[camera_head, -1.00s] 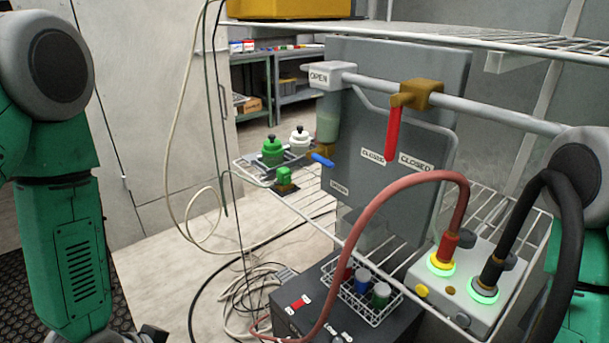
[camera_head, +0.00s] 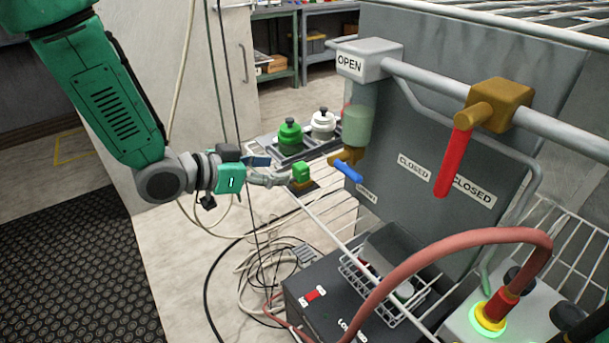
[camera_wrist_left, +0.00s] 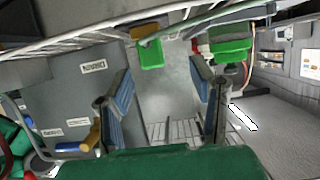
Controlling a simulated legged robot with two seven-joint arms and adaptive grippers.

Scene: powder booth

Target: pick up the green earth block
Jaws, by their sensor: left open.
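The green earth block (camera_head: 301,172) is a small green block on a brass-coloured base, at the left end of the wire shelf. My left gripper (camera_head: 278,173) is just left of it in the head view, with its fingers pointing towards it. In the left wrist view, which looks upside down, the left gripper (camera_wrist_left: 161,72) is open with nothing between its pads. There the green earth block (camera_wrist_left: 150,54) shows between and beyond the fingertips. I cannot tell whether a finger touches it. My right gripper is not in view.
A green jar (camera_head: 290,137) and a white jar (camera_head: 323,125) stand behind the block. A blue-handled valve (camera_head: 347,170) is close on its right. Thin hanging cables (camera_head: 236,90) pass near my left gripper. A red-handled valve (camera_head: 453,160) sits on the pipe.

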